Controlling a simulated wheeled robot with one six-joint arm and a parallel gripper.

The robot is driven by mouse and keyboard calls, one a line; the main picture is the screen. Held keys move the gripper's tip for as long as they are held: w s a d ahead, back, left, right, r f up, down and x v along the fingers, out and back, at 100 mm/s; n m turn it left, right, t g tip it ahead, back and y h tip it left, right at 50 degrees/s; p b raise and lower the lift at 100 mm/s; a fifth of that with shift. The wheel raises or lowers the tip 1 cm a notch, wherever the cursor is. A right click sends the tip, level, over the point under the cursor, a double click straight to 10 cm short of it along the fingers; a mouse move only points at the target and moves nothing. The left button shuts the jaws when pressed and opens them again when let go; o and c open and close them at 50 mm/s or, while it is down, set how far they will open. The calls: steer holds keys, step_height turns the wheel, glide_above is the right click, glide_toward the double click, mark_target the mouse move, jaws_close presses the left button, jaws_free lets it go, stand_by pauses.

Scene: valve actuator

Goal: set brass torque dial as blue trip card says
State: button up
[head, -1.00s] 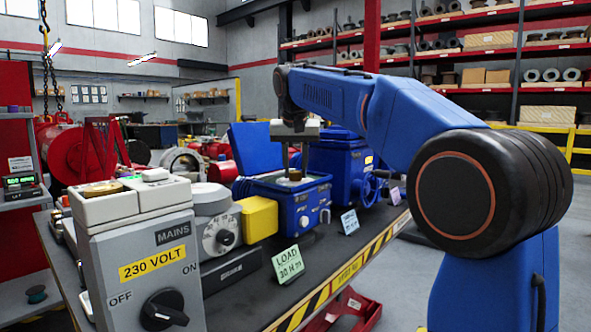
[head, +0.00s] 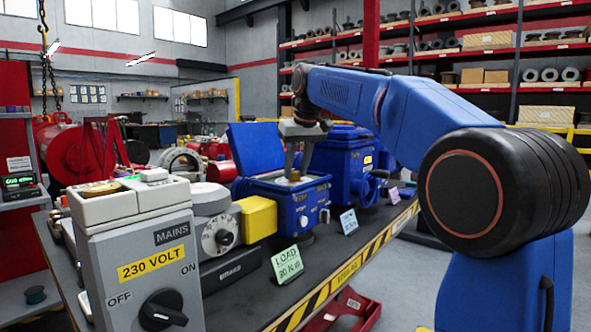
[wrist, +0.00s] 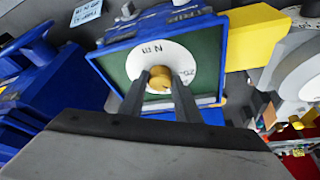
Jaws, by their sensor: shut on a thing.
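The blue actuator box (head: 300,208) stands on the bench with its lid raised. In the wrist view, the brass torque dial (wrist: 160,85) sits at the centre of a round white scale plate (wrist: 194,54) on a green panel. An "N m" marking shows on the plate; most other marks are hidden or too small to read. My gripper (wrist: 161,76) is shut on the brass dial, one finger on each side. In the head view my gripper (head: 295,174) reaches down into the open box. The light blue trip card (head: 349,221) stands on the bench right of the box; its writing is not legible.
A green load card (head: 286,262) stands in front. A grey mains switch box (head: 155,262) and a yellow block (head: 259,219) stand to the left. A larger blue housing with a handwheel (head: 340,160) is close behind. The raised lid (head: 256,148) is near my gripper.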

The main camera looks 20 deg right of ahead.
steer(key=shift+n, duration=0.3)
steer(key=o, duration=1)
steer(key=shift+o, duration=0.2)
steer(key=shift+r, duration=0.1)
steer(key=v, duration=1.7)
steer(key=shift+d, duration=0.2)
steer(key=shift+r, duration=0.1)
